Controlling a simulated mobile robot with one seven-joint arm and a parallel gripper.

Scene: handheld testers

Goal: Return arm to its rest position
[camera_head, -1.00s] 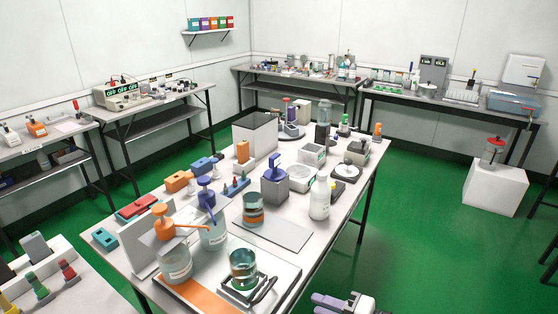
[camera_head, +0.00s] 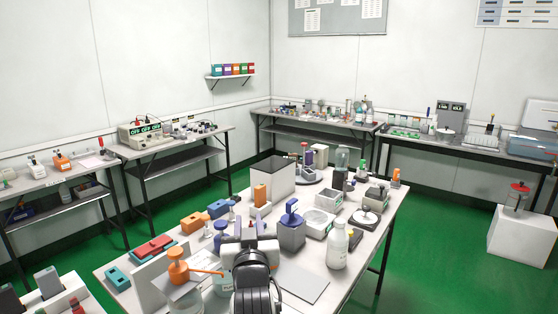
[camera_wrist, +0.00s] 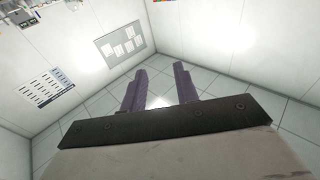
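My gripper (camera_head: 247,228) stands raised in front of the central bench in the head view, with my dark arm link below it. In the wrist view its two purple fingers (camera_wrist: 160,82) are apart with nothing between them. Behind them are white walls and a tiled white ceiling, so the gripper faces upward. My arm hides part of the bench's near end, including whatever stands directly behind it.
The central bench (camera_head: 305,284) carries an orange-topped pump bottle (camera_head: 179,268), a white bottle (camera_head: 337,247), a blue-handled grey block (camera_head: 291,230) and an open box (camera_head: 268,180). Side benches line the walls. A white block (camera_head: 520,238) stands on the green floor at right.

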